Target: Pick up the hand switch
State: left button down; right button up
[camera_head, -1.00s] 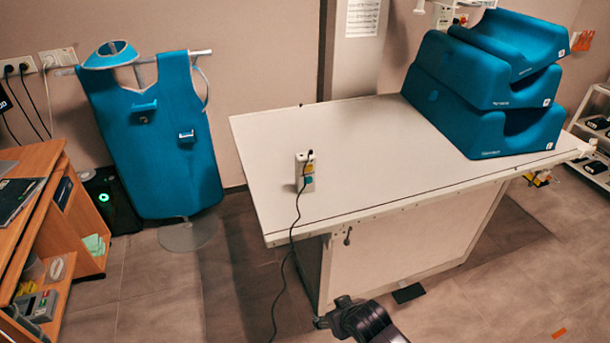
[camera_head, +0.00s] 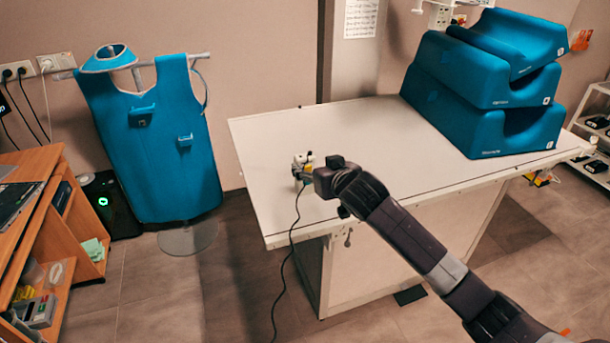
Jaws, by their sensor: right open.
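The hand switch (camera_head: 301,160) is a small pale device with a dark cable, near the left part of the white table (camera_head: 262,201). Its upper end shows; my right gripper covers much of its lower part. The cable hangs over the table's front edge to the floor. My right gripper (camera_head: 307,173) comes in from the lower right over the table's front edge and is open, at the hand switch in the picture. Whether the fingers touch it or are around it I cannot tell. My left gripper is not in view.
Several stacked blue foam supports (camera_head: 478,98) fill the table's far right end. A blue apron (camera_head: 160,160) hangs on a stand at left. A wooden desk (camera_head: 43,222) stands at the far left. The middle of the tabletop is clear.

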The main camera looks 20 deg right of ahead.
aim_at(307, 162)
jog(key=shift+x, duration=0.95)
jog(key=shift+w+f+p, duration=0.25)
jog(key=shift+w+p, duration=0.2)
jog(key=shift+w, duration=0.05)
jog(key=x, duration=0.3)
jog(key=shift+f+p, duration=0.1)
jog(key=shift+p, duration=0.2)
jog(key=shift+w+f, duration=0.3)
jog(key=shift+w, duration=0.1)
grip_shut()
